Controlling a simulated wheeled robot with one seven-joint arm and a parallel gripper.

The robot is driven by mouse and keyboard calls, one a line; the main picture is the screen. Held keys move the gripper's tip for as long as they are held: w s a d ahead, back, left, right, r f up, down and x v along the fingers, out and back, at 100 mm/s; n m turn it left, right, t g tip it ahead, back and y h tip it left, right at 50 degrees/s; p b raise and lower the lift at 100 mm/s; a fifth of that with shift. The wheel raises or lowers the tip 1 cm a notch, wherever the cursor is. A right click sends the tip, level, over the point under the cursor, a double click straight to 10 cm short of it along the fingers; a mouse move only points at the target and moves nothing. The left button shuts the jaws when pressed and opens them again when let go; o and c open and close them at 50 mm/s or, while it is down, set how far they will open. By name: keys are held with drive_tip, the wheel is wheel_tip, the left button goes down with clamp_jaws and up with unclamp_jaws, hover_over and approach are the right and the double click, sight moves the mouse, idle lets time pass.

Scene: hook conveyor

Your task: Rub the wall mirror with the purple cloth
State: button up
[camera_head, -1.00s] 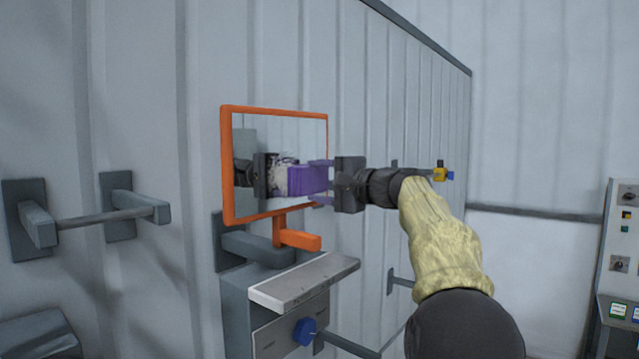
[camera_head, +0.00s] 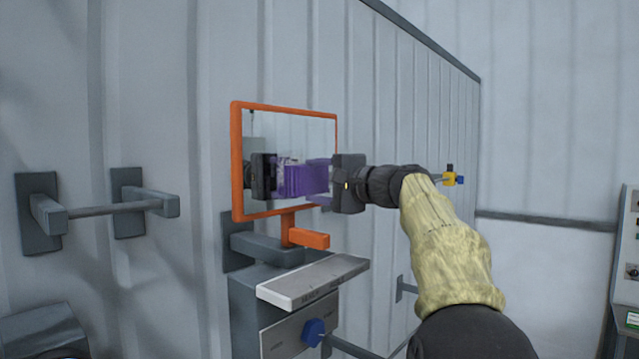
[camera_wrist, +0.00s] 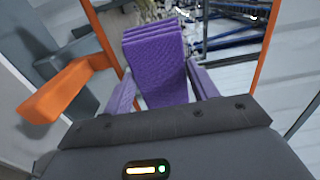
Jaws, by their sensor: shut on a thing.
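The wall mirror (camera_head: 290,132) has an orange frame and stands on an orange bracket on the ribbed wall. My gripper (camera_head: 325,184) is in front of the mirror's lower right part, pointing at the glass. It is shut on the purple cloth (camera_head: 318,174), which is at or very near the glass; I cannot tell whether it touches. The cloth's reflection shows just left of it. In the wrist view the folded purple cloth (camera_wrist: 160,70) stands between the purple fingers, with the orange frame on both sides.
A grey box with a light ledge (camera_head: 312,281) and a blue knob (camera_head: 314,332) is below the mirror. A grey bar handle (camera_head: 105,210) juts from the wall at left. A control panel (camera_head: 630,260) stands at far right.

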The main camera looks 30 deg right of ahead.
sight(301, 182)
drive_tip(key=shift+s+a+f+b, duration=0.1)
drive_tip(key=shift+s+a+b, duration=0.05)
drive_tip(key=shift+a+b, duration=0.35)
drive_tip(key=shift+s+a+b, duration=0.25)
drive_tip(key=shift+a+b, duration=0.05)
drive_tip(key=shift+a, duration=0.3)
drive_tip(key=shift+s+a+b, duration=0.2)
drive_tip(key=shift+a+b, duration=0.1)
drive_tip(key=shift+a, duration=0.25)
drive_tip(key=shift+s+a+b, duration=0.25)
drive_tip(key=shift+a+b, duration=0.25)
drive_tip(key=shift+a, duration=0.25)
drive_tip(key=shift+s+a+b, duration=0.25)
drive_tip(key=shift+a+b, duration=0.25)
drive_tip(key=shift+a, duration=0.4)
drive_tip(key=shift+r+p, duration=0.9)
drive_tip(key=shift+r, duration=0.35)
